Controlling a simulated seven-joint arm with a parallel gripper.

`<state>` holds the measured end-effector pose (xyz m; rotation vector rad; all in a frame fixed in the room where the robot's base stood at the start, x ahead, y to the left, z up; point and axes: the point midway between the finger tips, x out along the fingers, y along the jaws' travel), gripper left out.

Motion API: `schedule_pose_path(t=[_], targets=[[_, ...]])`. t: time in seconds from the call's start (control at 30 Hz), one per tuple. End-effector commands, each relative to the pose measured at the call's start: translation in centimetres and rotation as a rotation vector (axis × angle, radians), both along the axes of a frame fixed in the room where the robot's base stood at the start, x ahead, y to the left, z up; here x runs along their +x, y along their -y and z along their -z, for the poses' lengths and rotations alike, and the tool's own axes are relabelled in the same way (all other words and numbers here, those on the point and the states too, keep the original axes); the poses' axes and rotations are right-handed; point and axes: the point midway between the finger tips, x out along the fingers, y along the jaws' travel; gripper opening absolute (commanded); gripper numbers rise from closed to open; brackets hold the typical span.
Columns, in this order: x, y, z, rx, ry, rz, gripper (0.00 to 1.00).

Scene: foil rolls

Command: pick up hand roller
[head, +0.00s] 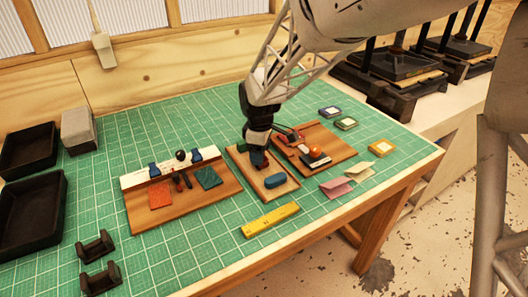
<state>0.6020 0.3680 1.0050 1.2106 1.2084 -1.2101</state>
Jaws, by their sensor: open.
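My gripper (258,161) is open and points down, low over the back part of a small wooden board (282,194). I cannot tell whether anything lies between its fingers, as they are dark and small here. A tool with a dark, reddish handle (289,134) lies on the right wooden board (336,143), just right of my gripper; it may be the hand roller, but its shape is partly hidden by my gripper. A blue rounded block (275,181) lies on the small board in front of my gripper, apart from it.
An orange ball knob (315,152) stands on the right board. The left board (200,206) carries a white strip with blue clips and coloured squares. A yellow ruler (270,219) lies in front. Black trays (31,208) stand at left. Free green mat (175,262) lies at the front.

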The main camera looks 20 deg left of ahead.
Motion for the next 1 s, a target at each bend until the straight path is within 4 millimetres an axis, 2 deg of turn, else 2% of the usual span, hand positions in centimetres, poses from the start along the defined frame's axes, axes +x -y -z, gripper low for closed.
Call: schedule_pose_path(t=[0.47, 0.83, 0.9, 1.0], targets=[[0.0, 0.0, -0.01, 0.0, 0.0, 0.0, 0.65], [-0.01, 0.0, -0.01, 0.0, 0.0, 0.0, 0.1], [0.0, 0.0, -0.03, 0.0, 0.0, 0.0, 0.03], [0.0, 0.0, -0.03, 0.0, 0.0, 0.0, 0.03]])
